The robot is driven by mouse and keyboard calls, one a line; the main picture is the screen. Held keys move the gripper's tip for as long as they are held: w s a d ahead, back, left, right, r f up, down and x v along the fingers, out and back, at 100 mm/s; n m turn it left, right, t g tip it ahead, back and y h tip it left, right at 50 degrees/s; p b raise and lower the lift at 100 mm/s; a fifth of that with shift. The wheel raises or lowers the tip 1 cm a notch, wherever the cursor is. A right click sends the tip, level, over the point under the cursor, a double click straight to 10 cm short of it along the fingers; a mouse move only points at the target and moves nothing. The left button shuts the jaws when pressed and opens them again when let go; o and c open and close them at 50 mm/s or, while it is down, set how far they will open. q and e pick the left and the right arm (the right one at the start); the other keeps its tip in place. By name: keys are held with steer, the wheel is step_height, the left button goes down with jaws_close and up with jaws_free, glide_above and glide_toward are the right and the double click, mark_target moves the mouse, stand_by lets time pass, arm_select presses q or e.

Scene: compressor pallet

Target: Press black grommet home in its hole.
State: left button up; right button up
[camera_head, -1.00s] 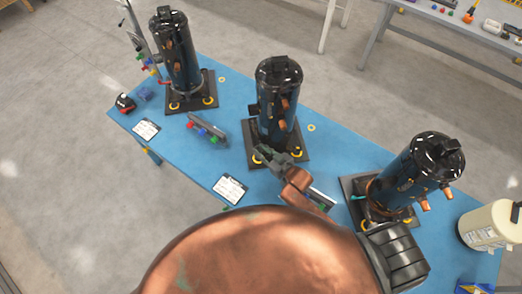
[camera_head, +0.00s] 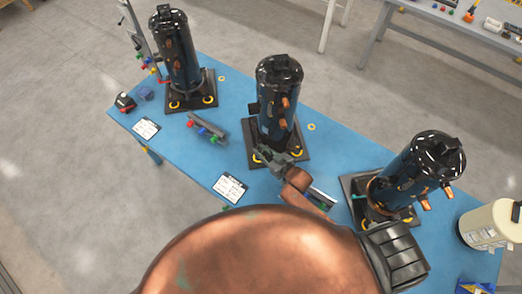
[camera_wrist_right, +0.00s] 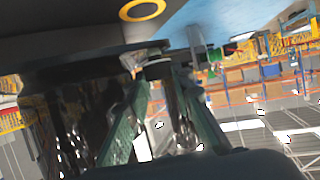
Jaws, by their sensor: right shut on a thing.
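My right gripper (camera_head: 262,151) reaches to the near foot of the middle compressor (camera_head: 277,98), a glossy black upright cylinder on a dark square base plate (camera_head: 292,157). In the right wrist view, the greenish fingers of my right gripper (camera_wrist_right: 155,66) close in on a small dark round piece (camera_wrist_right: 158,72), which looks like the black grommet. It sits close against the dark underside or rim of the compressor. The hole is hidden, and I cannot tell how deep the piece sits. My left gripper is not in view.
Similar compressors stand at the left (camera_head: 177,55) and right (camera_head: 419,168) of the blue table (camera_head: 185,165). A holder with coloured pieces (camera_head: 207,130) and white cards (camera_head: 230,188) lie between. A cream canister (camera_head: 488,226) stands at the right end. Yellow rings (camera_head: 311,127) lie about.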

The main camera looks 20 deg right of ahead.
steer(key=shift+s+f+b, duration=0.1)
steer(key=shift+f+b, duration=0.3)
steer(key=shift+f, duration=0.4)
steer(key=o, duration=1)
steer(key=shift+f, duration=0.1)
steer(key=shift+o, duration=0.2)
step_height(320, 180, up, 10)
